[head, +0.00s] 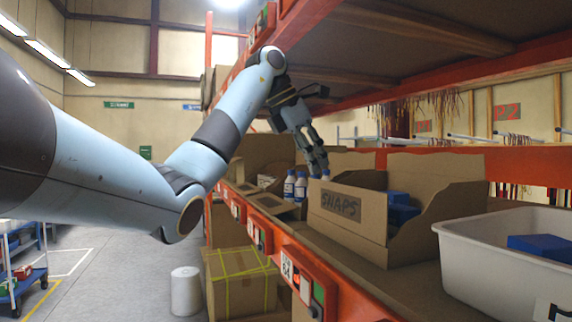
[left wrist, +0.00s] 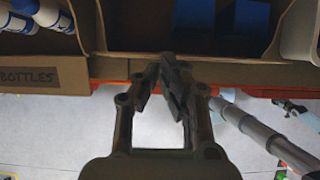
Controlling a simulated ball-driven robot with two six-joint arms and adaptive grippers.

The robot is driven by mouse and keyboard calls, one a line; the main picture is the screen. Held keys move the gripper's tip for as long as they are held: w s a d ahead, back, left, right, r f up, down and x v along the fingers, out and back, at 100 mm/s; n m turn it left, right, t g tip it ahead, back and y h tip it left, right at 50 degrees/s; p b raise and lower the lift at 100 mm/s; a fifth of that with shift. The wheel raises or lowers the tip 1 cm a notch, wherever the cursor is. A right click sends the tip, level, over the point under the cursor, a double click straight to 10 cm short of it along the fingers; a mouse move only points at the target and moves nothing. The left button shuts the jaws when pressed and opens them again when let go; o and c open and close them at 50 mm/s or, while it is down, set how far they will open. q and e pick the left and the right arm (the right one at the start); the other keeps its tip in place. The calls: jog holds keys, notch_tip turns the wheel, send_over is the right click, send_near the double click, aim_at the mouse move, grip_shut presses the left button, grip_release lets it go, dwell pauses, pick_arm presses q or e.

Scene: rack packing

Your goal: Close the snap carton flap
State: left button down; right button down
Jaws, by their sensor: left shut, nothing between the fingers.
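The snaps carton (head: 375,248) is a brown cardboard box on the shelf, with blue boxes (head: 402,208) inside. Its front panel (head: 318,199) is labelled SNAPS, and a cardboard flap (head: 435,168) stands upright behind it; the top is open. My left gripper (head: 319,172) is shut and empty, pointing down at the carton's far left end. In the left wrist view the fingertips (left wrist: 168,64) overlap a cardboard strip (left wrist: 215,69) along the front of the carton with dark blue contents (left wrist: 232,22). Whether they touch it I cannot tell. My right gripper is not in view.
A carton labelled BOTTLES (left wrist: 30,76) with white and blue bottles (head: 290,186) stands just left of the snaps carton. A white bin (head: 480,245) with a blue item stands to its right. An upper shelf (head: 400,50) hangs above. The orange shelf edge (head: 300,265) runs in front.

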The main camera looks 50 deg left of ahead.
pick_arm(q)
jog(key=s+a, duration=0.4)
jog(key=s, duration=0.6)
jog(key=shift+w, duration=0.1)
